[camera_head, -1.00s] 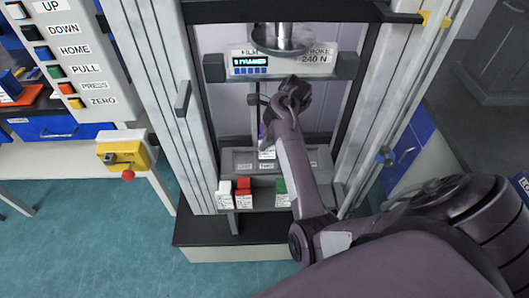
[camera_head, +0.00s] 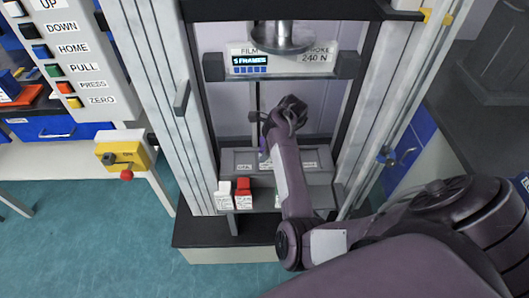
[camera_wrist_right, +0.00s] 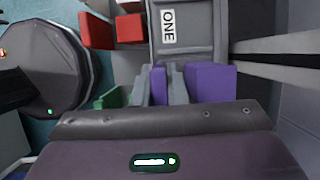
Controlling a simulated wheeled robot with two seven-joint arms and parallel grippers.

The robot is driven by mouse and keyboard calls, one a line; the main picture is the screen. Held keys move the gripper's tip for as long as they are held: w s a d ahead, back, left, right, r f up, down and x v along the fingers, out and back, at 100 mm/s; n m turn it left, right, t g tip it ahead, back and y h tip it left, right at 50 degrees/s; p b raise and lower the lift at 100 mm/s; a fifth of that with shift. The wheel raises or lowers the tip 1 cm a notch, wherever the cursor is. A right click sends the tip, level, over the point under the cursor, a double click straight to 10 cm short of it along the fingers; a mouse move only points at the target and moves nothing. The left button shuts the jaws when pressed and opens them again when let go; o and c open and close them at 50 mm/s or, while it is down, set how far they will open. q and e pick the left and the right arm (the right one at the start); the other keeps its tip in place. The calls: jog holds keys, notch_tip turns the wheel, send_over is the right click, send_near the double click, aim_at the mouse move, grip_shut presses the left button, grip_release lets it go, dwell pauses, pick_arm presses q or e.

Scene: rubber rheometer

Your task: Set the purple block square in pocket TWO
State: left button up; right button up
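The purple block (camera_wrist_right: 211,83) is in the right wrist view, just beyond my right gripper's housing. A grey finger of the right gripper (camera_wrist_right: 176,86) crosses in front of it, with purple on both sides, and the gripper looks shut on it. My forearm hides the fingertips and part of the tray. The pocket under the block cannot be made out. A pocket marked ONE (camera_wrist_right: 168,25) shows in the wrist view. My left gripper is out of view.
A white block (camera_head: 223,197) and a red block (camera_head: 243,193) stand on the shelf in front of the tray. A green block (camera_wrist_right: 115,97) shows in the wrist view. The press's round plunger (camera_head: 283,38) hangs above, between upright columns.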

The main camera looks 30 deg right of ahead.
jog(key=o, duration=0.4)
jog(key=shift+o, duration=0.2)
jog(key=shift+r, duration=0.15)
jog(key=v, duration=0.5)
jog(key=shift+s+d+p, duration=0.3)
jog(key=shift+d, duration=0.15)
jog(key=s+d+b, duration=0.1)
jog(key=s+d, duration=0.4)
jog(key=d, duration=0.4)
jog(key=shift+s+d, duration=0.15)
jog(key=shift+s, duration=0.2)
